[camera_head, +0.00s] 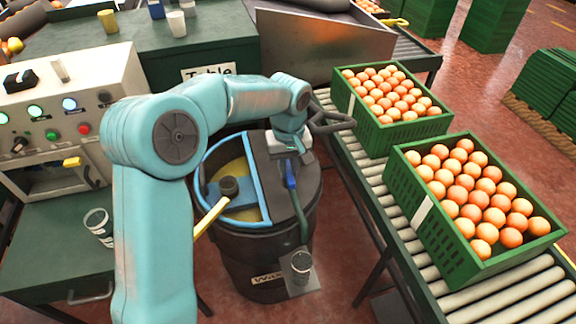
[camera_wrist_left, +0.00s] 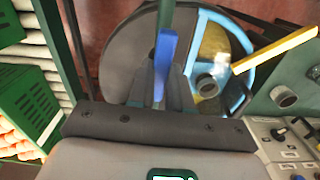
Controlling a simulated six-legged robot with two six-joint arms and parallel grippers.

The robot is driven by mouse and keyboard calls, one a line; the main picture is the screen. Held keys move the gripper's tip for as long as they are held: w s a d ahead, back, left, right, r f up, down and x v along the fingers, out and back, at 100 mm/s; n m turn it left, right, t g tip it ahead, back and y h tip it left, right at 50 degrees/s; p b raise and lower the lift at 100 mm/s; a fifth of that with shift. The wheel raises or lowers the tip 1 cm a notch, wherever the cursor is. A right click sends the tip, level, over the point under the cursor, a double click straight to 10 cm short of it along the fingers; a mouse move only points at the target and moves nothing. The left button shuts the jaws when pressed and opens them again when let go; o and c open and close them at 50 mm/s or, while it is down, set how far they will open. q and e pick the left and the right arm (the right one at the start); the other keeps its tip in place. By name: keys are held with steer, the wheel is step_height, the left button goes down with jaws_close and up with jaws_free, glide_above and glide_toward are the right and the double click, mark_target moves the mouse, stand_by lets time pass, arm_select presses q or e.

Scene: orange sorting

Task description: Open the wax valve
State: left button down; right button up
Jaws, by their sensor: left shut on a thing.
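The wax barrel (camera_head: 250,245) is a dark drum with a "WAX" label, a blue-rimmed opening and yellowish wax inside. The blue valve handle (camera_head: 291,174) stands upright on its right front, above a green pipe (camera_head: 303,226). My left gripper (camera_head: 290,155) comes down from above and is shut on the handle. In the left wrist view, the dark fingers (camera_wrist_left: 160,88) sit on either side of the blue handle (camera_wrist_left: 167,58). A cup (camera_head: 301,264) stands on a small plate below the pipe. My right gripper is not in view.
Two green crates of oranges (camera_head: 432,226) (camera_head: 376,134) stand on the roller conveyor (camera_head: 375,190) to the right. A control panel (camera_head: 80,105) and a glass (camera_head: 98,224) are at left. A yellow-handled tool (camera_head: 211,214) leans out of the barrel. A green table (camera_head: 200,45) stands behind.

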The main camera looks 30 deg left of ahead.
arm_select(q)
steer(key=shift+w+r+n, duration=0.15)
steer(key=shift+n, duration=0.35)
steer(key=c, duration=1)
jaws_free()
steer(key=shift+c, duration=0.2)
steer(key=shift+m, duration=0.3)
